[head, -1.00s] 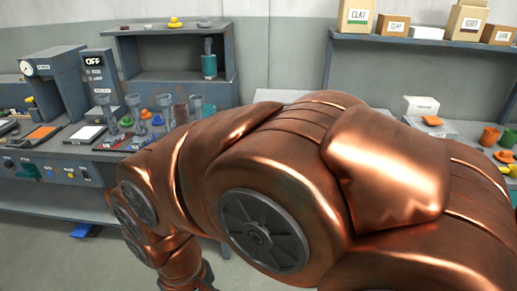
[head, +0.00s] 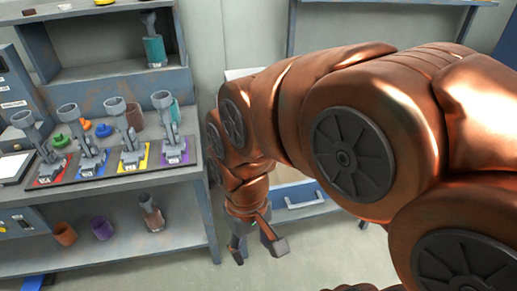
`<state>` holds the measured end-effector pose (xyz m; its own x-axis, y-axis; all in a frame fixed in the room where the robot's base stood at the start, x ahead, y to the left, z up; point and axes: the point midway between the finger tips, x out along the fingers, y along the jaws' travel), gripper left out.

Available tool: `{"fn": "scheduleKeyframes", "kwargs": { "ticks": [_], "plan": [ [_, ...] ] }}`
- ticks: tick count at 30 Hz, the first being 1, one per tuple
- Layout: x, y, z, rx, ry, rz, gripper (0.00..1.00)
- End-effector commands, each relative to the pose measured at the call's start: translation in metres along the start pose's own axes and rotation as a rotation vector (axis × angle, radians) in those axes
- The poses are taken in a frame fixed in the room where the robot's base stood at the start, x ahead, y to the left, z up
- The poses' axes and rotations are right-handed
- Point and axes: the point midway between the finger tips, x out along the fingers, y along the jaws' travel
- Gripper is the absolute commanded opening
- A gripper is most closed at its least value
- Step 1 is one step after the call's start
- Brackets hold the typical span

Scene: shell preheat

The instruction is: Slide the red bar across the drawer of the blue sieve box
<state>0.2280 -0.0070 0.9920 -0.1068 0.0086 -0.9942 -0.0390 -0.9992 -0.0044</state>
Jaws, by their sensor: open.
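My gripper (head: 258,252) hangs at the end of my copper arm, low in the middle of the head view. Its two grey fingers are apart, with nothing seen between them. Behind it and to the right is a blue-grey drawer front (head: 300,204) with a pale handle. My arm hides much of what surrounds it, so I cannot tell whether it belongs to the blue sieve box. I can make out no red bar.
A workbench (head: 110,190) at left holds several grey stands on coloured mats. Its lower shelf carries an orange cup (head: 64,234), a purple cup (head: 103,228) and a brown-and-grey item (head: 151,213). Bare floor (head: 190,274) lies left of my gripper.

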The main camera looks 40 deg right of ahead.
Motion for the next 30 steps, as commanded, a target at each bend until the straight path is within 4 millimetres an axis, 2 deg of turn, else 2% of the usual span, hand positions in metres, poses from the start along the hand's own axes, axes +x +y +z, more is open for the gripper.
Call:
{"fn": "scheduleKeyframes", "kwargs": {
  "ticks": [1, 8, 9, 14, 18, 21, 24, 30],
  "plan": [
    [0.005, 0.005, -0.02, 0.018, 0.023, -0.003, 0.54],
    [0.007, 0.044, -0.119, 0.129, 0.16, -0.01, 0.54],
    [0.008, 0.053, -0.137, 0.147, 0.186, -0.009, 0.54],
    [0.012, 0.095, -0.201, 0.218, 0.28, 0.001, 0.54],
    [0.016, 0.137, -0.251, 0.275, 0.362, 0.017, 0.54],
    [0.019, 0.166, -0.281, 0.309, 0.413, 0.03, 0.54],
    [0.021, 0.19, -0.301, 0.335, 0.452, 0.042, 0.54],
    [0.021, 0.214, -0.32, 0.359, 0.491, 0.056, 0.54]
  ]
}}
